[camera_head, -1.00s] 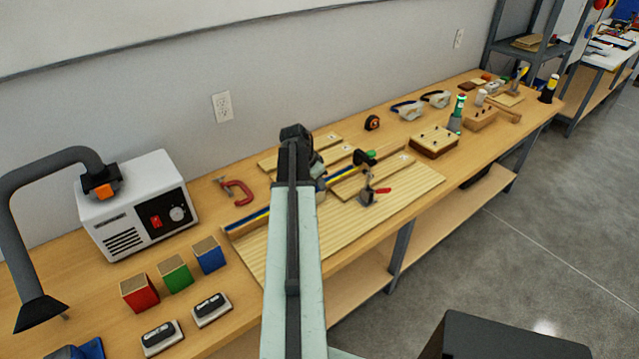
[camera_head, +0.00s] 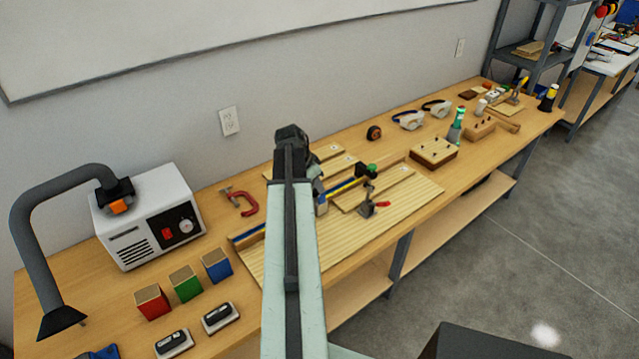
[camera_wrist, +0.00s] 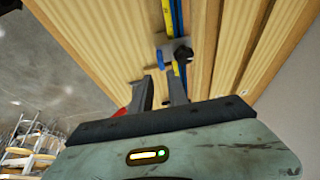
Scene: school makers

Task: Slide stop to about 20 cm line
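The wooden board (camera_head: 415,192) lies on the bench with a blue and yellow scale rail (camera_head: 250,236) along it. The rail also shows in the wrist view (camera_wrist: 177,14). There, a stop, a grey block (camera_wrist: 168,41) with a blue part and a black knob, sits across the rail. My gripper (camera_wrist: 160,84) is open, its two fingers apart with wood visible between them. The fingertips are just short of the stop; contact cannot be told. Scale numbers are unreadable.
A red-handled toggle clamp (camera_head: 368,207) stands on the board, and a black piece with a green knob (camera_head: 367,171) is by the rail. A red C-clamp (camera_head: 242,202) lies left of my arm. Coloured blocks (camera_head: 186,284) and a white machine (camera_head: 148,220) stand farther left.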

